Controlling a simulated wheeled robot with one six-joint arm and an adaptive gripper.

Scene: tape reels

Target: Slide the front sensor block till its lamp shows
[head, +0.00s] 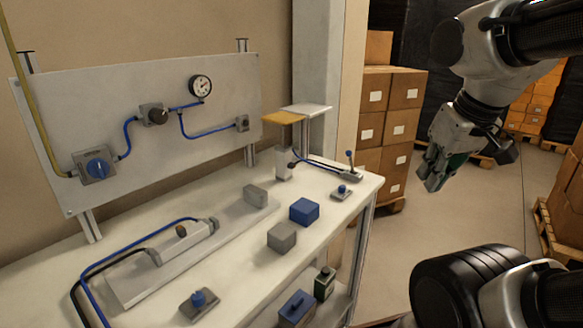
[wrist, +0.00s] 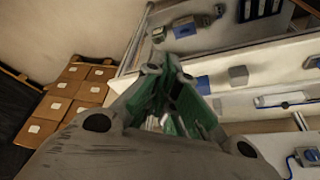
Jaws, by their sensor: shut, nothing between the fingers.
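A light grey cylinder (head: 190,240) lies on a long grey base plate (head: 140,285) on the white table. I cannot tell which is the front sensor block, and no lit lamp shows. My gripper (head: 432,186) is shut and empty, off the table's right side, well apart from the cylinder. In the wrist view its green-padded fingers (wrist: 172,85) point toward the table edge.
A blue block (head: 304,211) and grey blocks (head: 282,237) stand on the table between the cylinder and my gripper. Small button boxes (head: 199,302) sit near its edge. A gauge panel (head: 140,120) rises behind.

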